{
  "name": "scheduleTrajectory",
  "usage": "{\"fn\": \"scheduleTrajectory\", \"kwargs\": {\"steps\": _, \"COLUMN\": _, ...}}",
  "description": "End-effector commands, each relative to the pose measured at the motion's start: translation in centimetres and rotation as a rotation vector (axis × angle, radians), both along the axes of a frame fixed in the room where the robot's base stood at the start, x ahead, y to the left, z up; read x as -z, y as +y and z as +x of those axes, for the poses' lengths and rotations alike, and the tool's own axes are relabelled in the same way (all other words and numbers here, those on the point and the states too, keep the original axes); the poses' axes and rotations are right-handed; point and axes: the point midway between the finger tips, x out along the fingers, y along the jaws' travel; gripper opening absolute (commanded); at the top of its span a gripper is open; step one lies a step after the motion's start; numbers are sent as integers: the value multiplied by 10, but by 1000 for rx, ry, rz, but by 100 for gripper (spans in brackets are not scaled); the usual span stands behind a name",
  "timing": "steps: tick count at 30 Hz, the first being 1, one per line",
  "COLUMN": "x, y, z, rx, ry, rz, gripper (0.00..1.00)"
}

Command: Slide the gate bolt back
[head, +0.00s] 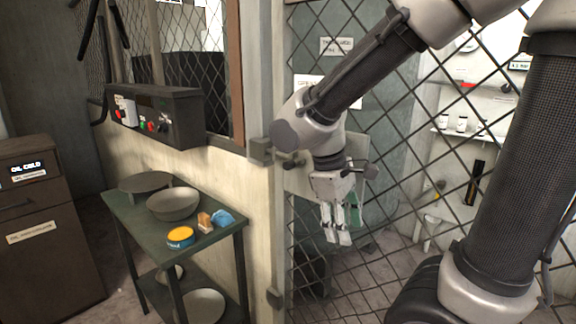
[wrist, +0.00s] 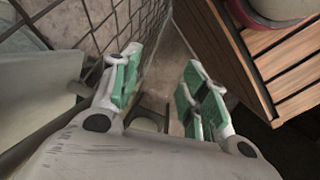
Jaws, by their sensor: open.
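The mesh gate (head: 395,130) stands behind my arm. A dark bolt piece with a small knob (head: 292,161) shows at the gate's left edge, beside a block on the post (head: 261,151). A pale plate (head: 298,178) lies behind it, and my gripper and wrist hide the parts further right. I cannot tell how far the bolt is drawn. My gripper (head: 340,232) points down in front of the gate, to the right of and below the knob. Its green-padded fingers are spread and empty in the wrist view (wrist: 163,68), where no bolt shows clearly.
A green table (head: 237,225) at the left holds bowls, a yellow-topped tin (head: 180,237) and a blue cloth-like thing (head: 223,219). A control box (head: 160,115) hangs above. In the wrist view, mesh (wrist: 105,25) runs at the left and wooden slats (wrist: 245,60) at the right.

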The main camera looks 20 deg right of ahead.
Motion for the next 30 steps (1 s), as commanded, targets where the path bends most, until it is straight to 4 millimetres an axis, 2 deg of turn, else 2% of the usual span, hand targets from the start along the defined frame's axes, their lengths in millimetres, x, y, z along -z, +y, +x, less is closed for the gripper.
{"fn": "scheduleTrajectory", "kwargs": {"steps": 1, "x": 9, "y": 7, "z": 8, "rx": -103, "ry": 63, "rz": -92, "gripper": 44}}
{"fn": "scheduleTrajectory", "kwargs": {"steps": 5, "x": 20, "y": 21, "z": 34, "rx": -368, "ry": 190, "rz": -355, "gripper": 44}}
{"fn": "scheduleTrajectory", "kwargs": {"steps": 11, "x": 19, "y": 59, "z": 89, "rx": -742, "ry": 304, "rz": -789, "gripper": 44}}
{"fn": "scheduleTrajectory", "kwargs": {"steps": 14, "x": 8, "y": 86, "z": 121, "rx": -896, "ry": 321, "rz": -1019, "gripper": 44}}
{"fn": "scheduleTrajectory", "kwargs": {"steps": 16, "x": -8, "y": 99, "z": 143, "rx": -954, "ry": 314, "rz": -1153, "gripper": 44}}
{"fn": "scheduleTrajectory", "kwargs": {"steps": 18, "x": -30, "y": 110, "z": 157, "rx": -981, "ry": 287, "rz": -1247, "gripper": 44}}
{"fn": "scheduleTrajectory", "kwargs": {"steps": 21, "x": -53, "y": 120, "z": 168, "rx": -1001, "ry": 267, "rz": -1347, "gripper": 44}}
{"fn": "scheduleTrajectory", "kwargs": {"steps": 26, "x": -62, "y": 111, "z": 173, "rx": -997, "ry": 286, "rz": -1389, "gripper": 44}}
{"fn": "scheduleTrajectory", "kwargs": {"steps": 30, "x": -62, "y": 90, "z": 184, "rx": -995, "ry": 289, "rz": -1386, "gripper": 44}}
